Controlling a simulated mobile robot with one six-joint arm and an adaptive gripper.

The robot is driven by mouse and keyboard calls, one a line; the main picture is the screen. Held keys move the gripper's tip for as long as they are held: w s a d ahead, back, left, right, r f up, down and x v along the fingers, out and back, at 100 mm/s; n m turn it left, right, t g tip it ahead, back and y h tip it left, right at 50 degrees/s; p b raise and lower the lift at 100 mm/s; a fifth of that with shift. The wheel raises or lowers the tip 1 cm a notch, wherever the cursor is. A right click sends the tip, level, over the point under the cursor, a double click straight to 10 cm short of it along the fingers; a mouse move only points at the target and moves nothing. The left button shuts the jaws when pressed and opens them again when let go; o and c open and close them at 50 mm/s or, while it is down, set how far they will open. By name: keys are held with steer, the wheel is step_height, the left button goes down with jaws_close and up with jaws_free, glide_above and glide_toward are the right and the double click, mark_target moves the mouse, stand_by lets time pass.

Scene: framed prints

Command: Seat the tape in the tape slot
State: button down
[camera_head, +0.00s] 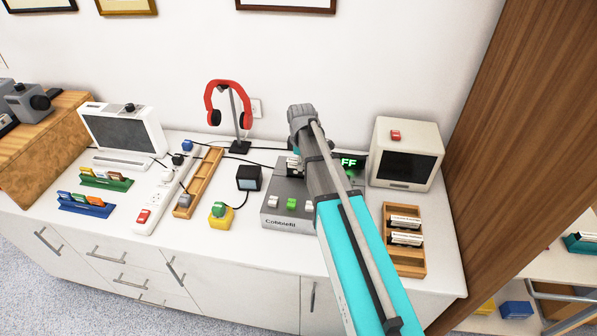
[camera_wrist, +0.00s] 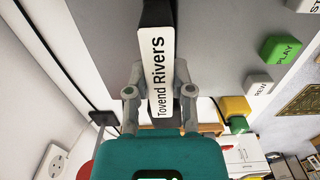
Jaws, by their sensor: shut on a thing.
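My gripper (camera_wrist: 159,95) is shut on a tape (camera_wrist: 158,62), a dark cassette with a white label edge reading "Tovend Rivers". In the head view my arm hides most of the gripper and part of the player.
A wooden rack (camera_head: 418,268) with tapes lies right of the player. A white monitor (camera_head: 407,153) stands behind it. Left are a black cube (camera_head: 249,178), a yellow button box (camera_head: 219,217), red headphones (camera_head: 226,88) on a stand and a power strip (camera_head: 158,195).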

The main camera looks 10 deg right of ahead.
steer(key=shift+s+f+b, duration=0.1)
steer(key=shift+f+b, duration=0.55)
steer(key=shift+f, duration=0.1)
steer(key=shift+f+b, duration=0.95)
steer(key=shift+f, duration=0.05)
steer(key=shift+c, duration=2.4)
jaws_free()
steer(key=shift+r, duration=0.2)
step_height(320, 180, up, 12)
steer(key=p, duration=1.2)
steer(key=shift+f, duration=0.15)
